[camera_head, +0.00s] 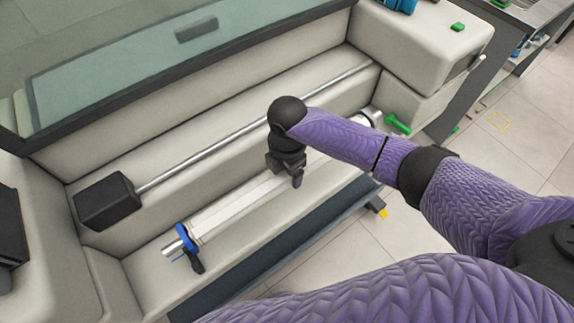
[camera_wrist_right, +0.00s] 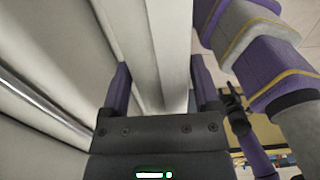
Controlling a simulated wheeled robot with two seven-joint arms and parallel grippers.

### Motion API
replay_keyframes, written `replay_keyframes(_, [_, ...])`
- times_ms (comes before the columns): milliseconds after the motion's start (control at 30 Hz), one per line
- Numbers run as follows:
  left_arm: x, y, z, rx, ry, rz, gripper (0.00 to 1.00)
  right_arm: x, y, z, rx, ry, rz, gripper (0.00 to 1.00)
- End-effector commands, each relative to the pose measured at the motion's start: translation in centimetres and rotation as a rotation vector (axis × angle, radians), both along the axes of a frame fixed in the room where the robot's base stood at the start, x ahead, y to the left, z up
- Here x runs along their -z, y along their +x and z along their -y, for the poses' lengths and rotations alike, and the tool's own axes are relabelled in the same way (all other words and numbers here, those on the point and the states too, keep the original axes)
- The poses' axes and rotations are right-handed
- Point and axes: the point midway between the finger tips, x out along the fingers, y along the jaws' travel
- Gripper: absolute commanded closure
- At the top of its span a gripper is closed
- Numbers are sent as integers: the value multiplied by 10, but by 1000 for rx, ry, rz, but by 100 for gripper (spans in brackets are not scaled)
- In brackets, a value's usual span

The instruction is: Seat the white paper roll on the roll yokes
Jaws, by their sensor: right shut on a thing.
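The long white paper roll (camera_head: 235,208) lies slantwise along the open bay of the machine. It also shows between the fingers in the right wrist view (camera_wrist_right: 168,50). My right gripper (camera_head: 287,178) is over the middle of the roll and shut on it; its two purple fingers stand either side of the roll in the right wrist view (camera_wrist_right: 162,88). A blue yoke part (camera_head: 186,238) with a black lever is at the roll's left end. A green lever (camera_head: 398,124) is by its right end. I cannot tell whether the ends rest in the yokes. My left gripper is not in view.
A thin metal rod (camera_head: 215,154) runs behind the roll from a black block (camera_head: 107,200). A dark ledge (camera_head: 285,242) lies along the front. Pale side housings (camera_head: 425,35) close in both ends, and a glass-topped lid (camera_head: 120,65) is behind.

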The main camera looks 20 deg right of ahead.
Motion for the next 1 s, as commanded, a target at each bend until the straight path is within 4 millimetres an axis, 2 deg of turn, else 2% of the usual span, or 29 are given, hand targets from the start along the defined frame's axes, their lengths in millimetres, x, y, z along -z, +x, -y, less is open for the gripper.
replay_keyframes(100, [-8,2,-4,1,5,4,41,-4,0,0,0,0,1,68])
replay_keyframes(500, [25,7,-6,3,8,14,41,45,0,0,0,1,1,68])
replay_keyframes(1000, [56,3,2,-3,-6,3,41,93,0,0,0,1,1,68])
